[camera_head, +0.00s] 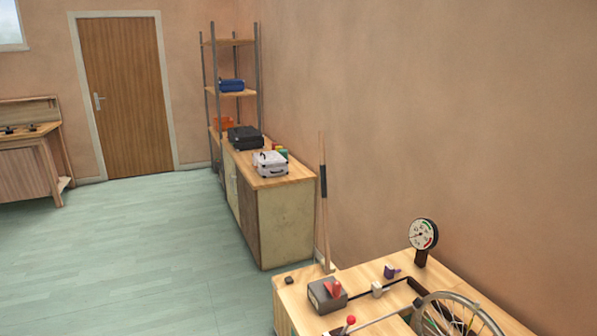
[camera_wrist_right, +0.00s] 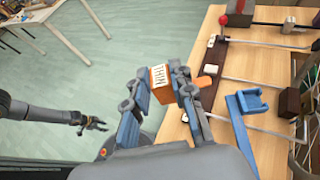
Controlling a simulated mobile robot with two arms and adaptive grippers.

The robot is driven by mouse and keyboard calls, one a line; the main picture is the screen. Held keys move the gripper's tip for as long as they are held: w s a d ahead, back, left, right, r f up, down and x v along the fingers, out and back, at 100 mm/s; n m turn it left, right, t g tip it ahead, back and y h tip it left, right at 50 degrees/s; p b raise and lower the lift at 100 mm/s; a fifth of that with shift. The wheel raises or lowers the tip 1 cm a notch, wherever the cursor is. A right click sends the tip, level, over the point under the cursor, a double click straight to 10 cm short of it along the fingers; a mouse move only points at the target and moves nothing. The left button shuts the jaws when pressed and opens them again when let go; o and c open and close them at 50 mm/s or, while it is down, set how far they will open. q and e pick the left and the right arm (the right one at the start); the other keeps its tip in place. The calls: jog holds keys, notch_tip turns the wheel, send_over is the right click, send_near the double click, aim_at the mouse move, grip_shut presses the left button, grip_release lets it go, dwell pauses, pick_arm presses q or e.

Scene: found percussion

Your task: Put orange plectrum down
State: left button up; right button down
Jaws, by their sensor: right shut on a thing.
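In the right wrist view my right gripper (camera_wrist_right: 157,98) is shut on the orange plectrum (camera_wrist_right: 158,88). The plectrum has a white label with dark lettering that looks like "THIN". It is held in front of the left edge of the wooden workbench (camera_wrist_right: 185,133), and I cannot tell its exact height above the top. My left gripper (camera_wrist_right: 92,125) hangs away to the left over the green floor, its fingers apart and empty. Neither gripper shows in the head view.
The workbench also shows in the head view (camera_head: 290,291), with a dial gauge (camera_head: 423,235), a spoked wheel (camera_head: 455,318) and a grey box with a red part (camera_head: 326,296). A blue bracket (camera_wrist_right: 243,110) lies right of my right gripper. Open floor lies to the left.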

jog(key=w+a+r, duration=0.1)
jog(key=w+a, duration=0.2)
jog(key=a, duration=0.2)
jog(key=shift+a+r+g, duration=0.15)
jog(key=shift+a+g, duration=0.15)
jog(key=shift+s+d, duration=0.15)
jog(key=shift+d, duration=0.05)
